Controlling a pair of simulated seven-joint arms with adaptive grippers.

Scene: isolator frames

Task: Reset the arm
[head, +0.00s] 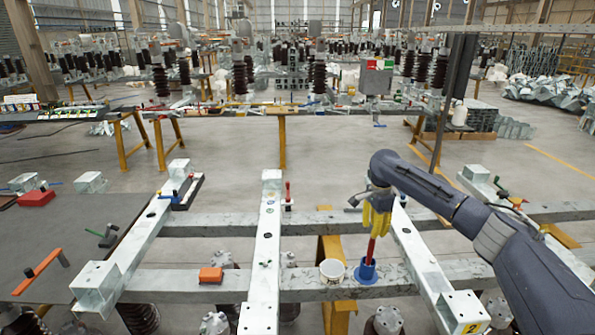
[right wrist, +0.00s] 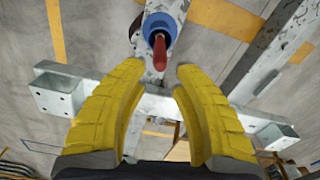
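My right gripper (head: 377,222) has yellow fingers and points down over the frame. In the right wrist view its two fingers (right wrist: 163,70) are spread apart with nothing held between them. A red handle (head: 371,250) stands upright in a blue round holder (head: 366,272) just below the fingertips. The right wrist view shows the red handle (right wrist: 159,50) near the gap between the tips, and the blue holder (right wrist: 160,27) behind it. I cannot tell whether the fingers touch the handle. My left arm and gripper are not in view.
A white cup (head: 332,271) and an orange block (head: 210,275) sit on the front cross beam. Galvanised beams (head: 266,230) form the frame. A dark mat (head: 70,245) with tools lies at left. Yellow trestles (head: 282,142) and more equipment stand farther back, beyond open floor.

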